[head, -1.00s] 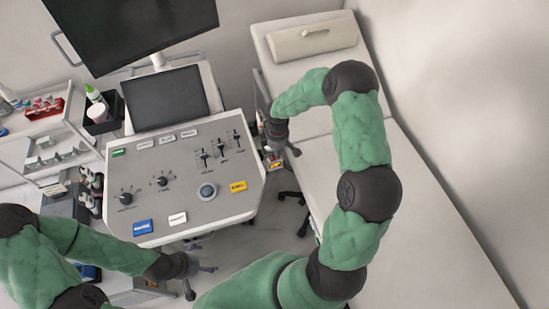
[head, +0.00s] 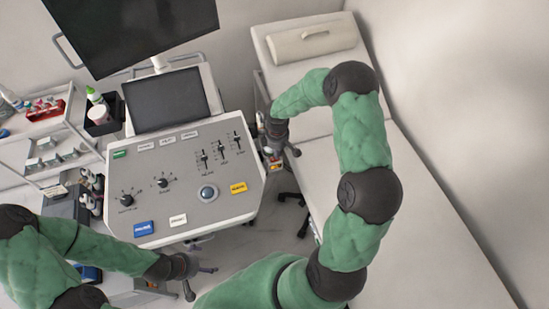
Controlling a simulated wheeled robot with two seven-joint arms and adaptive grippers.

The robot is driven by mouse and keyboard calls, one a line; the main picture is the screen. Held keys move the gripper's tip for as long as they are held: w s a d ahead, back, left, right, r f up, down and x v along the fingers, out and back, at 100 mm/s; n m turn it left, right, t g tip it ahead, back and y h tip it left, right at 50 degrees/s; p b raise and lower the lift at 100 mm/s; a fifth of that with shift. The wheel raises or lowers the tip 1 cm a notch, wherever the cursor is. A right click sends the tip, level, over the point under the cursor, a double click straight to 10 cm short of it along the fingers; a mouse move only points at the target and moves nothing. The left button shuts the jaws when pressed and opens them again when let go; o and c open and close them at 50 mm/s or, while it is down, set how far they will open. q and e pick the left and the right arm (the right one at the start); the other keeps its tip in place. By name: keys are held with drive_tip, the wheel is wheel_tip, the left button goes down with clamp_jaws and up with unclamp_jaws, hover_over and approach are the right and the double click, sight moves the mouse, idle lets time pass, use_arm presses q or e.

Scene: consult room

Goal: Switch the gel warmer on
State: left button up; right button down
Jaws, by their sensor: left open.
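The ultrasound console (head: 205,218) stands left of centre with knobs, sliders, a trackball and coloured keys. No part is clearly readable as the gel warmer or its switch. A black holder (head: 103,128) at the console's left side carries a bottle with a green cap (head: 95,96) and a white cup-like item (head: 98,114). My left gripper (head: 199,281) is open and empty in front of the console's lower edge. My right gripper (head: 281,150) is just beyond the console's right edge, pointing down; its fingers are partly hidden, and I cannot tell whether it holds anything.
A padded exam couch (head: 425,240) with a bolster (head: 312,43) runs along the right. A small screen (head: 166,99) and a large monitor (head: 135,25) stand behind the controls. A shelf cart (head: 38,118) with small items is at the left. Small bottles (head: 92,184) sit beside the console.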

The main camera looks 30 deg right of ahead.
drive_tip(key=shift+r+p, duration=1.7)
drive_tip(key=shift+r, duration=1.05)
drive_tip(key=shift+f, duration=0.15)
